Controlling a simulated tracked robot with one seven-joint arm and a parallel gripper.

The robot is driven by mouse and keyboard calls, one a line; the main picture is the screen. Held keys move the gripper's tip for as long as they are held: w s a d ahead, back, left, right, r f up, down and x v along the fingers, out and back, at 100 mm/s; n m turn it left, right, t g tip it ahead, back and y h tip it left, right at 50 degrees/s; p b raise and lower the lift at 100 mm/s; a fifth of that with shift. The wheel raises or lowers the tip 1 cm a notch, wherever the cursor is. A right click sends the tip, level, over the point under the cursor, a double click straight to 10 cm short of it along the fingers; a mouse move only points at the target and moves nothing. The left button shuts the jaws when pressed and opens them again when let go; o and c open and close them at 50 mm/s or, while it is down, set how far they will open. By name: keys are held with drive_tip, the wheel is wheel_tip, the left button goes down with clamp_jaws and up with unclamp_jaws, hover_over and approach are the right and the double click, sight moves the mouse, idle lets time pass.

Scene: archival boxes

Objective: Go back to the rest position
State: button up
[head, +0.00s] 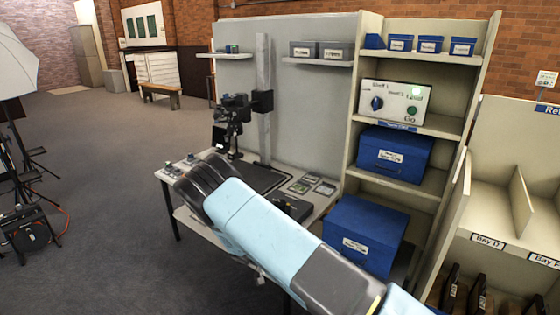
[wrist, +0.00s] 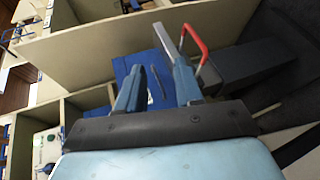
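My gripper (wrist: 155,76) shows in the wrist view with its two blue-grey fingers apart. I see nothing clearly held between them. A blue box surface (wrist: 152,92) shows behind the fingers; I cannot tell its distance. A thin red bar (wrist: 197,43) shows by the right finger; I cannot tell what it belongs to. In the head view my light blue arm reaches from the lower right across the front of the workbench, and my fingers cannot be made out there.
The workbench (head: 328,199) carries a camera stand (head: 264,100). A bay rack (head: 500,205) stands right. Open floor (head: 95,130) lies left.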

drive_tip(key=s+d+r+y, duration=0.1)
drive_tip(key=d+r+y, duration=0.25)
drive_tip(key=r, duration=0.75)
drive_tip(key=s+d+r+y, duration=0.2)
drive_tip(key=d+r+y, duration=0.15)
drive_tip(key=r, duration=0.85)
drive_tip(key=s+d+r+y, duration=0.1)
drive_tip(key=d+r+y, duration=0.25)
drive_tip(key=r, duration=0.75)
drive_tip(key=s+d+r+n+t+y, duration=0.1)
drive_tip(key=s+d+r+t, duration=0.2)
drive_tip(key=s+r, duration=0.5)
drive_tip(key=s+d+r+t+y, duration=0.2)
drive_tip(key=s+r+t, duration=0.3)
drive_tip(key=s, duration=0.8)
wheel_tip(320, 180, up, 4)
drive_tip(key=shift+s+d+f+n+t, duration=0.2)
drive_tip(key=shift+d+n+t, duration=0.15)
drive_tip(key=shift+d, duration=0.55)
